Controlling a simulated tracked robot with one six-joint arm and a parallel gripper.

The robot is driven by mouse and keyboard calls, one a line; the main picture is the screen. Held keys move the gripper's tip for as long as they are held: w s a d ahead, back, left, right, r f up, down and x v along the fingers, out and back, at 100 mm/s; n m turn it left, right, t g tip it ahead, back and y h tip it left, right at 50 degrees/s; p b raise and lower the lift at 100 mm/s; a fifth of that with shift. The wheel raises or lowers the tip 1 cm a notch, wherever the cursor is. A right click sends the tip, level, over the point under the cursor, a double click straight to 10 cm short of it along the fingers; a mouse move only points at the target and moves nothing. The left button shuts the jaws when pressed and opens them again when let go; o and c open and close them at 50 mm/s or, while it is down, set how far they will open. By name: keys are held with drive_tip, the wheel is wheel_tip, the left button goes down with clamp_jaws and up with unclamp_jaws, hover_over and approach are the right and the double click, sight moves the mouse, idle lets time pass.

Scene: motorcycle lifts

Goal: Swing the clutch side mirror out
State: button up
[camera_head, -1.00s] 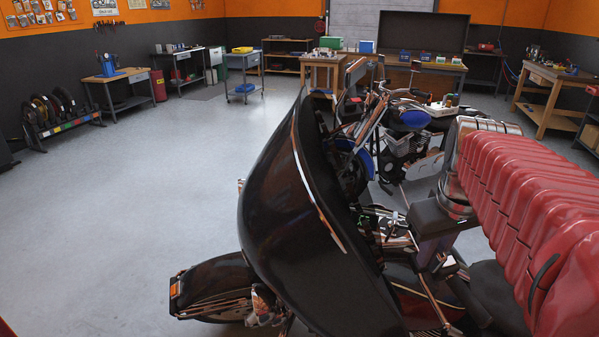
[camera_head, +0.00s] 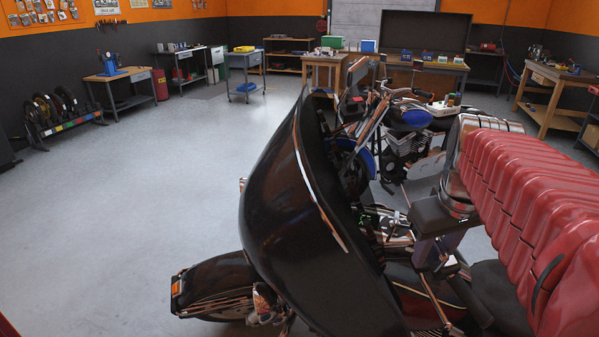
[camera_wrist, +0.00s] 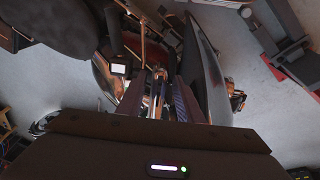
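The motorcycle with a large black fairing (camera_head: 290,220) stands close in front of me. A dark, flat, mirror-like piece (camera_head: 357,73) rises beyond the fairing's top edge; I cannot tell if it is the clutch side mirror. My gripper (camera_head: 432,262) points down behind the fairing, over the handlebar area; its fingertips are hard to make out in the head view. In the wrist view, my gripper (camera_wrist: 160,88) shows two fingers apart, with shiny metal parts seen between them. I cannot tell whether they touch anything. The fairing's edge (camera_wrist: 211,75) lies just right of the fingers there.
A blue-grey cart (camera_head: 245,87) and workbenches line the back. A tyre rack (camera_head: 62,120) stands at the left. The floor left of the fairing is clear.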

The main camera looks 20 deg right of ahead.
drive_tip(key=v, duration=1.3)
drive_tip(key=shift+r, duration=0.25)
drive_tip(key=shift+s, duration=0.1)
drive_tip(key=a+f+t+y, duration=0.1)
drive_tip(key=a+f+t, duration=0.1)
drive_tip(key=a+f, duration=1.6)
drive_tip(key=shift+s+a+f+n+t+y, duration=0.15)
drive_tip(key=shift+s+f+n+t+y, duration=0.2)
drive_tip(key=shift+f, duration=0.2)
